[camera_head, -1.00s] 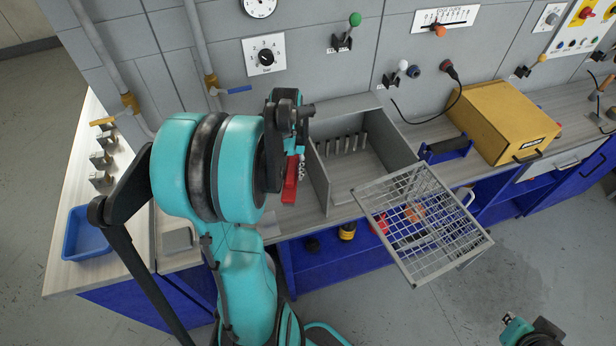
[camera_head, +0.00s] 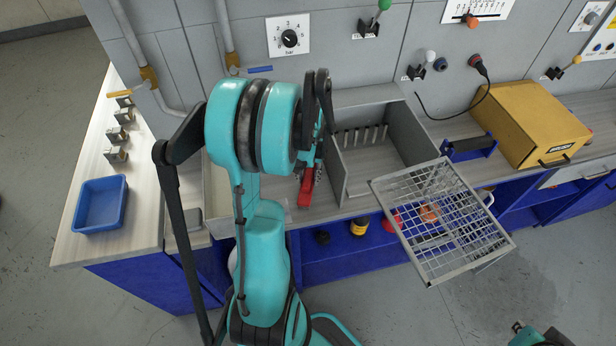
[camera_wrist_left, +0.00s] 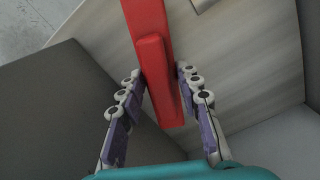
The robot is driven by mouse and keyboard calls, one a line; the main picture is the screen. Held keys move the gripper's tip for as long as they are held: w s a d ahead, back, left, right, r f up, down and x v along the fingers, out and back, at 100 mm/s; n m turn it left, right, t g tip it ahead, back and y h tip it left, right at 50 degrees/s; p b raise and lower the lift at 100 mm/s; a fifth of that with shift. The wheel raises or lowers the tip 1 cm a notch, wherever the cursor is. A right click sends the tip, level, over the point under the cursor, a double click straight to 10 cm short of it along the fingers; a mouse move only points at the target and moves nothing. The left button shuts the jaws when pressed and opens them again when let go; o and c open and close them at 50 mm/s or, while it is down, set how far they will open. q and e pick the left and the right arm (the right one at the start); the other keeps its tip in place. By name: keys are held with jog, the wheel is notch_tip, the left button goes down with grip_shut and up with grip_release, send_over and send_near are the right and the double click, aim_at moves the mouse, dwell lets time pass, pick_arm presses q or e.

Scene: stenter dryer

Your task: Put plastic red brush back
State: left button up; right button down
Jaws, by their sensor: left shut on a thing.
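The red plastic brush (camera_head: 306,188) is held by my left gripper (camera_head: 316,168), just left of the grey divided box. In the left wrist view the brush (camera_wrist_left: 156,60) lies between the two fingers of my left gripper (camera_wrist_left: 160,90), running from the top edge to between the fingertips. Pale wood counter shows below it; I cannot tell whether the brush touches it. My left arm hides part of the counter. A teal and dark part of my right arm (camera_head: 540,336) shows at the bottom right edge, too cut off to show its fingers.
The grey box (camera_head: 410,130) with a row of upright pegs stands beside the brush. A wire basket (camera_head: 445,222) juts out in front. A yellow case (camera_head: 535,120) and a blue holder (camera_head: 468,150) are to the right. A blue tray (camera_head: 101,205) sits far left.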

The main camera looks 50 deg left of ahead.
aim_at(308, 176)
pick_arm(q)
jog(key=shift+s+f, duration=0.1)
jog(key=shift+f, duration=0.05)
jog(key=o, duration=1.1)
jog(key=shift+r, duration=0.3)
notch_tip(308, 176, up, 12)
jog(key=p, duration=0.3)
jog(key=shift+f, duration=0.1)
